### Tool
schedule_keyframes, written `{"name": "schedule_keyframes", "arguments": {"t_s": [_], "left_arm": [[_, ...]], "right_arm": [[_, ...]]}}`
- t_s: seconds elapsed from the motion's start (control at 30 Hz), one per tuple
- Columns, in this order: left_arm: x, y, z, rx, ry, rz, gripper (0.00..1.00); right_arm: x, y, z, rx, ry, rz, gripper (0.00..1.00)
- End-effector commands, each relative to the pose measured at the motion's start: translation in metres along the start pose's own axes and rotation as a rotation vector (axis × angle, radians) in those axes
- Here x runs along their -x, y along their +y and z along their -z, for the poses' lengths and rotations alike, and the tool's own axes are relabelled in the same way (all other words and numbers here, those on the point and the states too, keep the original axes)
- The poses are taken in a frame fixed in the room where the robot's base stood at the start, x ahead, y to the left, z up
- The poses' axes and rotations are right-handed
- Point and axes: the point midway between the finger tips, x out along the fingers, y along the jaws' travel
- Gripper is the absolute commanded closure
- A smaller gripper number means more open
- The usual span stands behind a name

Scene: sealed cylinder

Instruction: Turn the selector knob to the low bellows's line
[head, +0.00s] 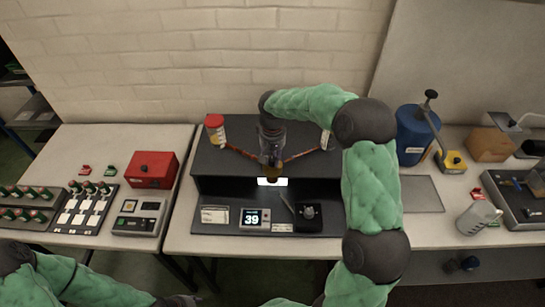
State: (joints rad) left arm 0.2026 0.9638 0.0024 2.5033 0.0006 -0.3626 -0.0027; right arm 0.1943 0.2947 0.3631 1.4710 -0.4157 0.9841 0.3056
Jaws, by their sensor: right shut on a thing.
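My right gripper (270,158) points down at the middle of the dark console (225,160). It is shut at the spot where two red lines meet, apparently on the selector knob, which the gripper mostly hides. An amber piece (271,174) shows just below the fingers. The left line runs to a clear bellows container (216,131) with a red top and yellowish band. The right line runs to another container (326,141), partly covered by my right arm. Which bellows is low and where the knob points cannot be told.
A small display (254,219) reads 39, with a label card (215,215) and a dark round device (308,211) beside it. A red box (152,169) and a meter stand left. A blue canister (414,135) and a beaker (475,219) stand right.

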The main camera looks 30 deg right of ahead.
Motion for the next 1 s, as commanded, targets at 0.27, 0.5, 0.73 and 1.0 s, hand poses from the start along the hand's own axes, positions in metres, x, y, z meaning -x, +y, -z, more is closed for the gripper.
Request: {"name": "schedule_keyframes", "arguments": {"t_s": [0.27, 0.5, 0.73, 1.0], "left_arm": [[0.014, 0.005, -0.001, 0.0, 0.0, 0.0, 0.6], [0.026, 0.009, -0.001, 0.0, 0.0, 0.0, 0.6], [0.036, 0.013, -0.001, 0.0, 0.0, 0.0, 0.6], [0.044, 0.016, -0.002, 0.0, 0.0, 0.0, 0.6]], "right_arm": [[0.002, -0.001, 0.0, 0.205, -0.001, 0.001, 1.0], [0.002, -0.001, 0.0, 0.434, -0.001, 0.001, 1.0], [0.001, 0.0, 0.0, 0.643, -0.001, 0.0, 1.0], [0.001, 0.0, 0.0, 0.838, -0.001, 0.0, 1.0]]}}
